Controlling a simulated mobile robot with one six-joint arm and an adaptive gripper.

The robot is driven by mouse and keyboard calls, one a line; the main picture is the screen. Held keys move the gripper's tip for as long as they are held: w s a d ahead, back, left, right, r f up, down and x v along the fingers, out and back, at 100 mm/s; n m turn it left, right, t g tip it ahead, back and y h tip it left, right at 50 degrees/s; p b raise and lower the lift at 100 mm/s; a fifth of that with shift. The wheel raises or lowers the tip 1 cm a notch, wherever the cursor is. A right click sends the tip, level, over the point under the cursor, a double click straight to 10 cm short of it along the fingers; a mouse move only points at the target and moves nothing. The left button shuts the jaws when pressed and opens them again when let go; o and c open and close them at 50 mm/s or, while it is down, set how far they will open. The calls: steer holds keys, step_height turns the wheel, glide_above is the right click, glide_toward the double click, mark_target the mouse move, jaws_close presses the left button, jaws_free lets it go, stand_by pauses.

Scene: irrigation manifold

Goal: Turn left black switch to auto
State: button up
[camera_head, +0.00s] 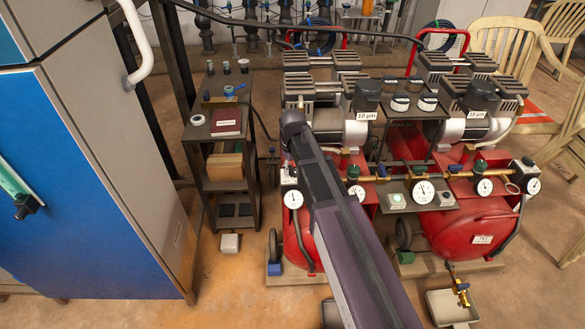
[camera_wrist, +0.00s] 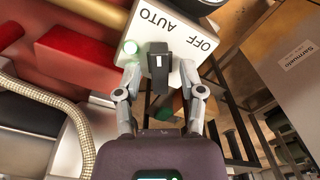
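In the wrist view, the black switch (camera_wrist: 160,66) sticks out from a white switch box (camera_wrist: 182,18) marked AUTO and OFF. The lettering is upside down in this view, with AUTO to the left and OFF to the right. The switch has a small pale mark on its face. My gripper (camera_wrist: 161,74) is open, with one finger on each side of the switch. Gaps show between the fingers and the switch, and I see no clear contact. In the head view my arm covers much of the left compressor, and my fingers are hidden there.
A green lamp (camera_wrist: 130,47) glows beside the left finger. A braided hose (camera_wrist: 62,108) runs down the left of the wrist view. The head view shows pressure gauges (camera_head: 293,199), a red tank (camera_head: 465,222), a shelf rack (camera_head: 218,160) and a blue cabinet (camera_head: 85,200).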

steer(key=shift+w+m, duration=0.1)
steer(key=shift+m, duration=0.3)
